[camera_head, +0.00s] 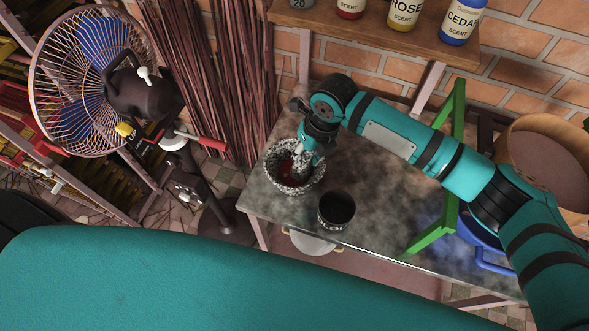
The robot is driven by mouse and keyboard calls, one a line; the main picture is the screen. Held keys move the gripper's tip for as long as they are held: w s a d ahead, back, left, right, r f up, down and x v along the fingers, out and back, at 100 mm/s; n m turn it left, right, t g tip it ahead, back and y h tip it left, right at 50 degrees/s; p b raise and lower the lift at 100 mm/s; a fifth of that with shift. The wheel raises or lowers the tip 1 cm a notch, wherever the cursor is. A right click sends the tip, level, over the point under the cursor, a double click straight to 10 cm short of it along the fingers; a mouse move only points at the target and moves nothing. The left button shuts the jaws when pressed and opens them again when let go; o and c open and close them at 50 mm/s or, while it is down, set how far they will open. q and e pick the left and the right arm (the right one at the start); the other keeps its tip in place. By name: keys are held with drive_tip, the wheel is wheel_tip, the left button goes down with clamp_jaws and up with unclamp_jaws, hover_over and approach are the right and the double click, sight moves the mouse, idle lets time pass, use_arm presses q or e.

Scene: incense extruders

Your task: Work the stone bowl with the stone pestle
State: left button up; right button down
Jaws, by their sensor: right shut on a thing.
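The speckled grey stone bowl (270,176) stands on the left part of the grey table in the head view, with something dark red inside it. My right gripper (306,147) is above the bowl, shut on the stone pestle (299,168). The pestle is speckled like the bowl. It points down into the bowl, and its lower end is inside the rim. I cannot tell whether it touches the bottom. My left gripper is not in view.
A small dark cup (336,211) stands on the table (385,205) just right of the bowl, near the front edge. A green frame (437,228) stands farther right. A shelf (375,28) with scent bottles is above. A fan (95,80) stands left.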

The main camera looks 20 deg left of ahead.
drive_tip(key=shift+w+a, duration=0.15)
drive_tip(key=shift+w, duration=0.35)
drive_tip(key=shift+w+a+b, duration=0.1)
drive_tip(key=shift+a+b, duration=0.35)
drive_tip(key=shift+a, duration=0.3)
